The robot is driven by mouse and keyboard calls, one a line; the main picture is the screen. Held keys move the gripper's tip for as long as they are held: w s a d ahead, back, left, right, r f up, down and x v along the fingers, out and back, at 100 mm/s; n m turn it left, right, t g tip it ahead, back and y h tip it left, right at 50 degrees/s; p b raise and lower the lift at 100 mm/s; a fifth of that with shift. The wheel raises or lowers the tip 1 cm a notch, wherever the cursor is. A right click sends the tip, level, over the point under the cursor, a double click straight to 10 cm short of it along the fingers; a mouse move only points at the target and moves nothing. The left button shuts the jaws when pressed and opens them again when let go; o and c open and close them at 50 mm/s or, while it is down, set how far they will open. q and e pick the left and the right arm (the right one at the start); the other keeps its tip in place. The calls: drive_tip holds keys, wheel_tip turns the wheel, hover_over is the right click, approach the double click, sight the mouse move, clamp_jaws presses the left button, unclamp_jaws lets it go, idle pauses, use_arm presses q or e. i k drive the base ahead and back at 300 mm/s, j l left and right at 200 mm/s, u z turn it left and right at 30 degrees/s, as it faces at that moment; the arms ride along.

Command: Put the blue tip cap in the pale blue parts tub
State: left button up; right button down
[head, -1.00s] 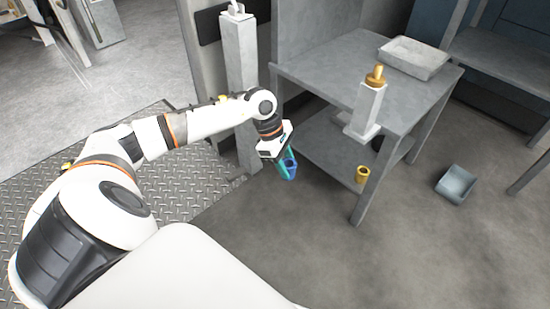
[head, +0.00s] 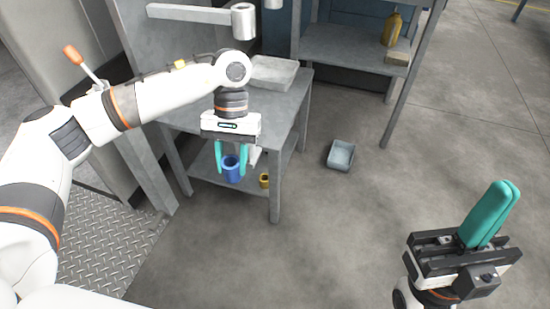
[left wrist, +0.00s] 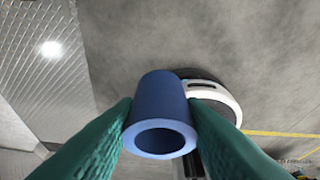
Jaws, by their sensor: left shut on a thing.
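The blue tip cap (head: 232,170) is a short hollow cylinder held between the teal fingers of my left gripper (head: 231,160). In the left wrist view the cap (left wrist: 160,112) sits between both fingertips, its open end facing the camera. The pale blue parts tub (head: 341,156) is an open square box on the floor, right of the bench. In the head view my left gripper is left of the tub, over the bench's lower shelf in the picture. My right gripper (head: 489,215) is at the lower right, its teal fingers together, with nothing visible between them.
A grey bench (head: 275,215) with a lower shelf stands behind my left gripper. A grey tray (head: 273,72) is on its top. A yellow cap (head: 264,181) shows near its front leg. Another bench (head: 340,48) holds a yellow bottle (head: 392,28). The floor around the tub is clear.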

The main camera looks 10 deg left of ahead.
sight(340, 159)
drive_tip(key=i+l+u, duration=0.2)
drive_tip(key=i+l, duration=0.15)
drive_tip(key=l, duration=0.25)
drive_tip(key=i+l+u, duration=0.1)
drive_tip(key=l, duration=0.25)
drive_tip(key=i+l+u, duration=0.25)
drive_tip(key=l, duration=0.45)
drive_tip(key=i+l+u, duration=0.1)
drive_tip(key=i+l, duration=0.15)
drive_tip(key=l, duration=0.15)
drive_tip(key=i+l+u, duration=0.2)
drive_tip(key=i+l, duration=0.35)
drive_tip(key=i+l+u, duration=0.25)
drive_tip(key=i+l, duration=0.25)
drive_tip(key=l, duration=0.1)
